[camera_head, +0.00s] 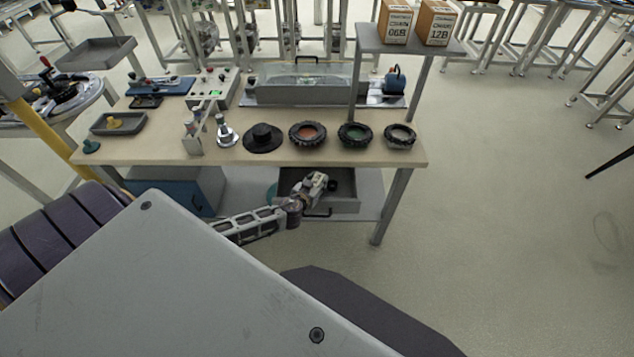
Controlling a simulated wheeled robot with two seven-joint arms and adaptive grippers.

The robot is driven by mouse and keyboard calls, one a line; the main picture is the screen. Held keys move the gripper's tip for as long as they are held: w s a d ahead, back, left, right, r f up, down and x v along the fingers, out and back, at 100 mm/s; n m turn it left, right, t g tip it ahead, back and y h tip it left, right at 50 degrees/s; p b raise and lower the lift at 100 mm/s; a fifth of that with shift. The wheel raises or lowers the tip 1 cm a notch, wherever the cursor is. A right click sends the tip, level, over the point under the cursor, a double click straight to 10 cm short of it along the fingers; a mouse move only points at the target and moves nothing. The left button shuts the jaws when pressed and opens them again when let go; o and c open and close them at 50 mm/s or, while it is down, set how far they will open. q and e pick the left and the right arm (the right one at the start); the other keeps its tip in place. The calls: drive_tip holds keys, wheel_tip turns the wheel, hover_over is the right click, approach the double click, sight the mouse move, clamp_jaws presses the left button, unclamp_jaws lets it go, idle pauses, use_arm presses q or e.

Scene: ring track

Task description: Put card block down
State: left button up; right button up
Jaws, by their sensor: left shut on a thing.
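My left gripper (321,183) is low in front of the workbench, under the table top and over the open grey drawer (347,204). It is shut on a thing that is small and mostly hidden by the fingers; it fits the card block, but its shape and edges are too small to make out. I cannot tell whether the held thing touches the drawer. My right gripper is not in view.
The workbench top (290,155) carries black ring-shaped parts, a black hat-shaped part (263,138) and a grey tray (118,123). A blue cabinet (178,190) stands below, left of the drawer. A table leg (392,207) is at the right.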

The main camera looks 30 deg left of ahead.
use_arm(q)
drive_tip(key=shift+s+f+b, duration=0.15)
drive_tip(key=shift+f+b, duration=0.15)
drive_tip(key=shift+f, duration=0.05)
drive_tip(key=o, duration=1.1)
drive_tip(key=shift+f, duration=0.1)
drive_tip(key=shift+r, duration=0.2)
